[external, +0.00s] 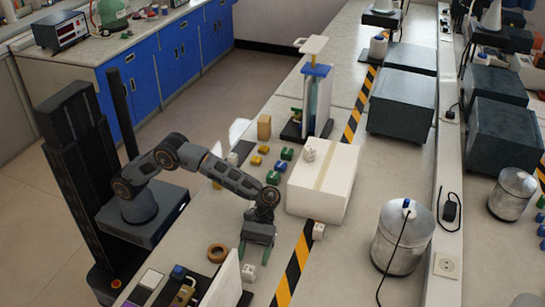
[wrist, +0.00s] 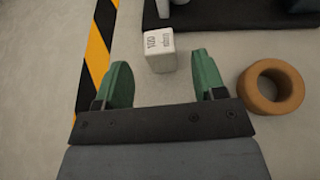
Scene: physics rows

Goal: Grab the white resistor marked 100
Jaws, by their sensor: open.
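A small white block (wrist: 160,52) with dark printed marks lies on the bench, just beyond and between my fingertips in the wrist view. The print is too small to read surely. The same block shows in the external view (external: 249,272), in front of my gripper (external: 257,240). My gripper is open and empty, its two green fingers (wrist: 162,72) apart and pointing towards the block, not touching it. Two similar white blocks are in the external view: one beside the striped tape (external: 319,231), one on top of the white box (external: 309,154). Their markings cannot be read.
A brown ring (wrist: 272,86) lies right of my fingers in the wrist view. A dark base (wrist: 235,16) stands just behind the block. Yellow-black tape (wrist: 98,45) runs along the left. The white box (external: 322,180) and a metal canister (external: 402,238) stand farther right.

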